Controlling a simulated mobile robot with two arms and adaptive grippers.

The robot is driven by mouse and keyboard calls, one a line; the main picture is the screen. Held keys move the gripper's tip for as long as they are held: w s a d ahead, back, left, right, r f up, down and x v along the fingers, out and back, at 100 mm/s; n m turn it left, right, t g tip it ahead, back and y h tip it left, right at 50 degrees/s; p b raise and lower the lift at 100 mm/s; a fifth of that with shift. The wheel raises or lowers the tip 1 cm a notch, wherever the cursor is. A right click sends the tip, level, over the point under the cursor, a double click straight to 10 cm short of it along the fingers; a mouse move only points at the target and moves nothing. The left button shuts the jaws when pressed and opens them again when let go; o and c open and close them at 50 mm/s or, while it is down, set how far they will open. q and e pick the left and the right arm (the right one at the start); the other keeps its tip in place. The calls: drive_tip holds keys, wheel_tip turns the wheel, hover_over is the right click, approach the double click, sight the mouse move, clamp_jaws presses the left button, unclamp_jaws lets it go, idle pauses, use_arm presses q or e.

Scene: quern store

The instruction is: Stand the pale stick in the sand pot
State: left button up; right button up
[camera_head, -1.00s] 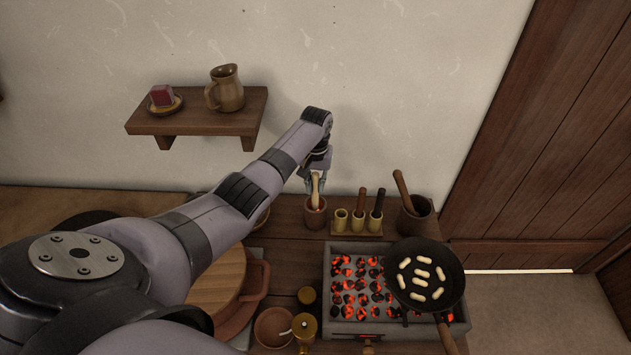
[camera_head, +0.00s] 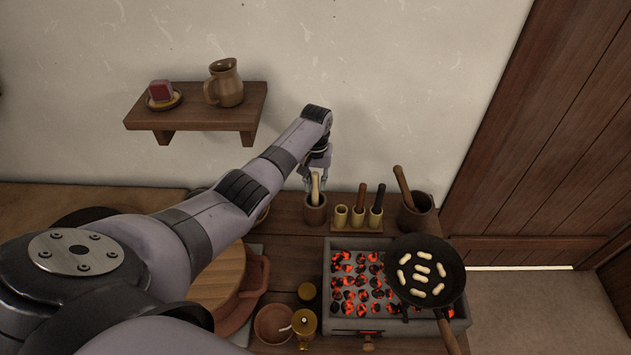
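The pale stick (camera_head: 315,186) stands nearly upright in the brown sand pot (camera_head: 314,214), its lower end hidden inside. The sand itself cannot be made out. My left gripper (camera_head: 316,181) is just above the pot, behind the stick's upper part. Its fingers show apart, one to each side of the stick, and look open; whether either still touches it is too small to tell. My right gripper is not in view.
Right of the pot, a wooden rack (camera_head: 351,231) holds small cups with dark sticks, then a mortar with pestle (camera_head: 414,212). In front are a glowing brazier (camera_head: 340,330) and a pan (camera_head: 430,250) of pale pieces. A shelf (camera_head: 190,121) hangs at left.

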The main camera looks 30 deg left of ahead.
use_arm(q)
drive_tip(key=shift+o, duration=1.4)
wheel_tip(320, 180, up, 12)
